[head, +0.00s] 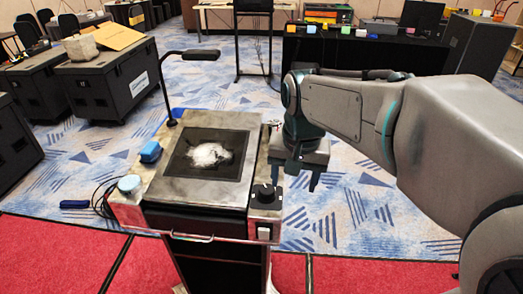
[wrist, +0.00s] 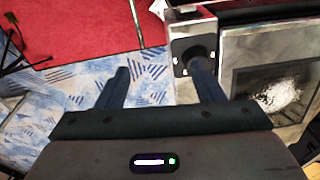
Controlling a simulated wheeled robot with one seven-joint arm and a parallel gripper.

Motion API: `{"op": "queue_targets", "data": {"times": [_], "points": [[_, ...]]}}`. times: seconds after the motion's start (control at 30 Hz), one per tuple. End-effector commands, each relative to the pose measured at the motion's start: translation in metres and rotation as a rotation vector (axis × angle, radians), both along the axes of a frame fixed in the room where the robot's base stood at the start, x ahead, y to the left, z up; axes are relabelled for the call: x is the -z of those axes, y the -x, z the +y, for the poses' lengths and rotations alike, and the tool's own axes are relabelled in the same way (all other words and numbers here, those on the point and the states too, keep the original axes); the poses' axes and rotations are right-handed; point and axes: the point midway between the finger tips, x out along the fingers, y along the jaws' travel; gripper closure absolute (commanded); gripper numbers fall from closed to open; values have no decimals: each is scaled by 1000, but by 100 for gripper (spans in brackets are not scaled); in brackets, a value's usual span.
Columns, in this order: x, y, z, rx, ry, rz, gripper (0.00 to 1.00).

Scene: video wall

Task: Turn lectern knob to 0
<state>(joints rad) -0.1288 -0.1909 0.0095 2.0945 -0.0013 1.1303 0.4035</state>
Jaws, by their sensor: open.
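The lectern (head: 187,197) stands in front of me with a metal top and a dark panel bearing a white patch. Its black knob (head: 264,194) sits on the small right-hand side plate; in the wrist view the knob (wrist: 194,48) shows near the tip of one finger. My gripper (head: 296,179) hangs open, pointing down, at the right edge of the lectern, just to the right of the knob. In the wrist view my gripper (wrist: 160,78) has its fingers wide apart with nothing between them. One finger partly overlaps the knob; I cannot tell whether they touch. The knob's setting is not readable.
A gooseneck microphone (head: 200,55) rises from the lectern's back left. A blue block (head: 150,151) and a pale blue round thing (head: 129,183) sit on its left side. Black cases (head: 112,80) stand at the back left. Patterned carpet right of the lectern is clear.

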Motion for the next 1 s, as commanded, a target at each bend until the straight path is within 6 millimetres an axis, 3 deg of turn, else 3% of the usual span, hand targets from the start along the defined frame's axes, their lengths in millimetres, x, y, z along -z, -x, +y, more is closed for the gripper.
{"op": "queue_targets", "data": {"times": [0.03, 0.2, 0.43, 0.57, 1.0], "points": [[-19, -16, 11, 27, -2, 24, 39], [-45, -49, 36, 131, -2, 82, 39], [-50, -64, 48, 188, 2, 110, 39], [-34, -64, 47, 191, 4, 112, 39], [55, -63, 47, 190, 3, 113, 39]]}}
